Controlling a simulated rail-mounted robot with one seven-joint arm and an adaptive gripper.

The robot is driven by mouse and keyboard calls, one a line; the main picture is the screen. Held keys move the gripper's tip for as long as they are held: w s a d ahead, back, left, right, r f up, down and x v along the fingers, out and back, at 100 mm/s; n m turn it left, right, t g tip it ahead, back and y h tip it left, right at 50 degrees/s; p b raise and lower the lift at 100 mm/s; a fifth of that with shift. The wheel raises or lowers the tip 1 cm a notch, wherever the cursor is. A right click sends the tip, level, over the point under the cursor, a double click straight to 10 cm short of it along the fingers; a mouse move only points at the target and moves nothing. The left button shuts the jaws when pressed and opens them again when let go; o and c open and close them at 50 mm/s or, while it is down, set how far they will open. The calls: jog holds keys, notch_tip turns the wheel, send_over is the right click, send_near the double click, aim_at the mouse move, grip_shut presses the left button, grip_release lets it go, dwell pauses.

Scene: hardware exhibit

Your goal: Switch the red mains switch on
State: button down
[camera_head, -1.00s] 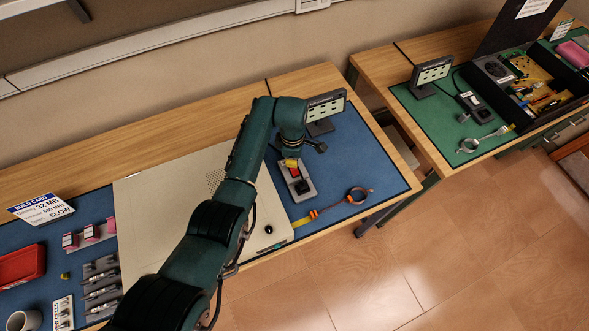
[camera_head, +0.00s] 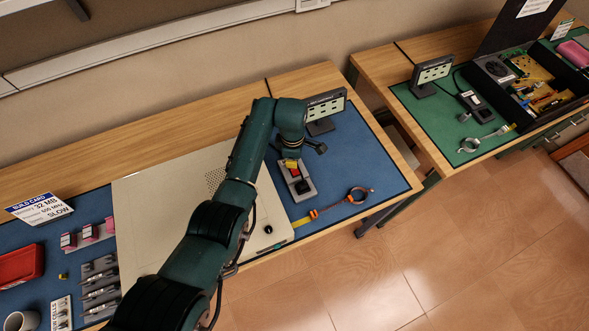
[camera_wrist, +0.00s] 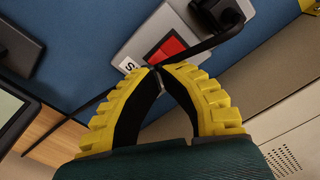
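The red mains switch (camera_wrist: 166,49) sits in a light grey box (camera_wrist: 145,38) on the blue mat. In the head view the same grey box (camera_head: 307,191) lies just below my gripper (camera_head: 291,163), which partly covers the switch. In the wrist view my gripper (camera_wrist: 157,67) has its yellow fingers with their tips together and nothing between them. The tips are right beside the lower edge of the red switch; whether they touch it I cannot tell. A black plug (camera_wrist: 222,14) with a cable sits at the other end of the box.
A small display on a stand (camera_head: 326,107) is behind the box. A wrist strap (camera_head: 359,195) lies to its right, and a large beige computer case (camera_head: 150,215) to its left. A second bench with a green mat (camera_head: 440,135) stands farther right.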

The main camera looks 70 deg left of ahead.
jog(key=shift+f+b, duration=1.15)
jog(key=shift+f, duration=0.45)
dwell(0.4)
notch_tip(320, 180, up, 7)
jog(key=p, duration=0.7)
jog(key=shift+r, duration=0.15)
dwell(0.4)
